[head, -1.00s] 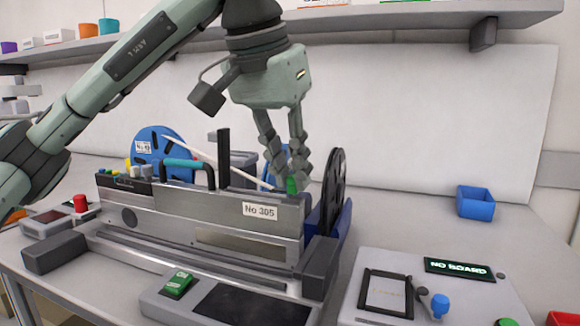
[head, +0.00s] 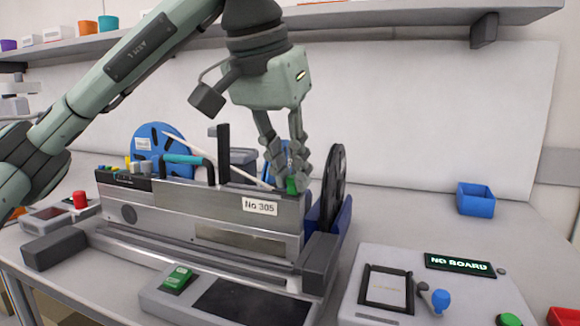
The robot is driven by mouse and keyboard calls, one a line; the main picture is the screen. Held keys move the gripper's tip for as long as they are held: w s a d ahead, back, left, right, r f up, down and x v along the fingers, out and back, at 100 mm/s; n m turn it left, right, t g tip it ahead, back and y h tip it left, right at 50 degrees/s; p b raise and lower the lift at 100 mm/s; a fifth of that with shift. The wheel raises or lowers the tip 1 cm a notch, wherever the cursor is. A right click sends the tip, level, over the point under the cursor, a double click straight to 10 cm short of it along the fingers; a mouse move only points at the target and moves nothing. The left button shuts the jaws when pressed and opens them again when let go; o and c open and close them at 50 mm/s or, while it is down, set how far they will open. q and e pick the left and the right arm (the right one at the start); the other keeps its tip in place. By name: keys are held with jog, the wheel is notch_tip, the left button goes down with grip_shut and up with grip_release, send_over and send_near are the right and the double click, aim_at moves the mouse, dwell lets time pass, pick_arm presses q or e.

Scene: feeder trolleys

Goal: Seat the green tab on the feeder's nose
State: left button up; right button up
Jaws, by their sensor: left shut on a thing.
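My right gripper is not in view.
A black reel (head: 336,190) stands in a blue holder just right of the feeder. A blue reel (head: 150,142) is behind its left part. A blue bin (head: 476,202) sits at the right.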

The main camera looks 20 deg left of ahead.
pick_arm(q)
jog(key=shift+f, duration=0.15)
jog(key=o, duration=0.9)
jog(key=shift+c, duration=0.2)
jog(key=v, duration=1.2)
